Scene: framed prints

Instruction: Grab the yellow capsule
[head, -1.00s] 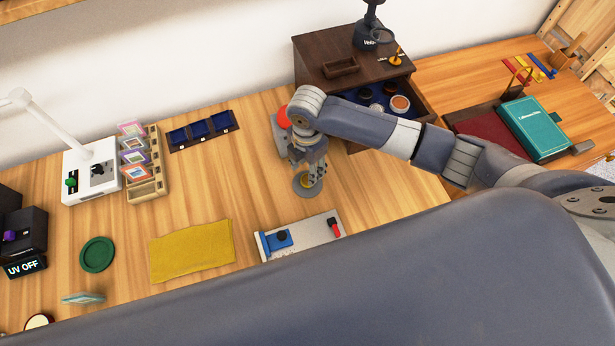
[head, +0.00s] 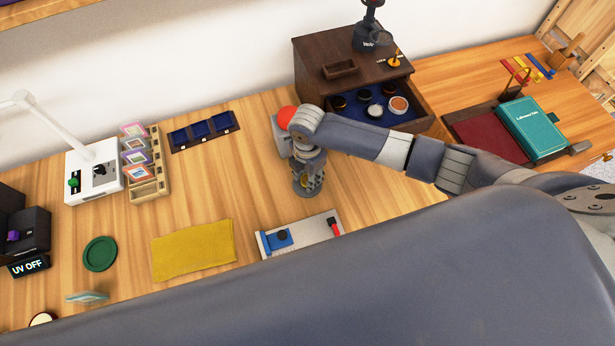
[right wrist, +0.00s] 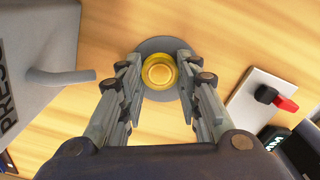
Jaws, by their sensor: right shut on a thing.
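The yellow capsule (right wrist: 159,72) is round and shows from above in the right wrist view. It is over a grey round disc (right wrist: 150,46) on the wooden table. My right gripper (right wrist: 160,62) points down with one finger on each side of the capsule, shut on it. In the head view, my right gripper (head: 308,186) is low over the table beside the grey press, and its fingers mostly hide the capsule. My left gripper is not in view.
The grey press (head: 283,132) with a red top stands close beside my right gripper. A light plate with a blue block (head: 318,228) lies in front. A cabinet (head: 318,60) with an open drawer stands behind. A yellow cloth (head: 193,250) lies left.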

